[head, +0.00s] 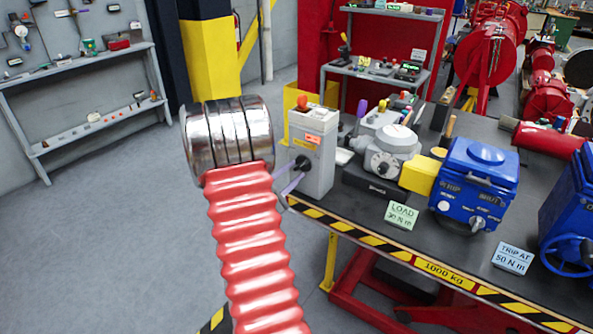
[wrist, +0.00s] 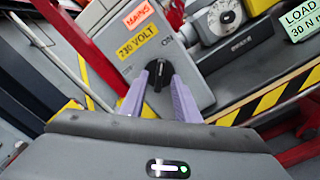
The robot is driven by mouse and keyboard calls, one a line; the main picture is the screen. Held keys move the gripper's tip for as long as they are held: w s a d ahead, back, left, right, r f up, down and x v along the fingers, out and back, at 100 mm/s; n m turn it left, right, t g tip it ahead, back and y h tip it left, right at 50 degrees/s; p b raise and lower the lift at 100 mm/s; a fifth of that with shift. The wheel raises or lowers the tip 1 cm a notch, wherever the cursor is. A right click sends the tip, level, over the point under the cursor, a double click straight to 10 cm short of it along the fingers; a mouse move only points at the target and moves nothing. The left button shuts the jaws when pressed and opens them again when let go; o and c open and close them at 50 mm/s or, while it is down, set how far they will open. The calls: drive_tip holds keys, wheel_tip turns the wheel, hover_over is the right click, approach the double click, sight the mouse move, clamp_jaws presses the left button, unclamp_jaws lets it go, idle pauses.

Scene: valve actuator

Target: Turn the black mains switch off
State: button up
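In the head view the gripper (head: 294,178) is partly hidden behind the red ribbed sleeve and metal rings.
The box stands at the left end of a dark bench (head: 450,255) with a striped edge. A red knob (head: 302,102) tops it. To its right are a grey actuator (head: 390,150), a yellow coupling (head: 422,174) and a blue unit (head: 474,185). Floor at left is clear.

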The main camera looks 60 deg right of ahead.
sight(301, 165)
drive_tip(key=shift+s+d, duration=0.2)
drive_tip(key=shift+d, duration=1.05)
drive_tip(key=shift+c, duration=0.2)
clamp_jaws()
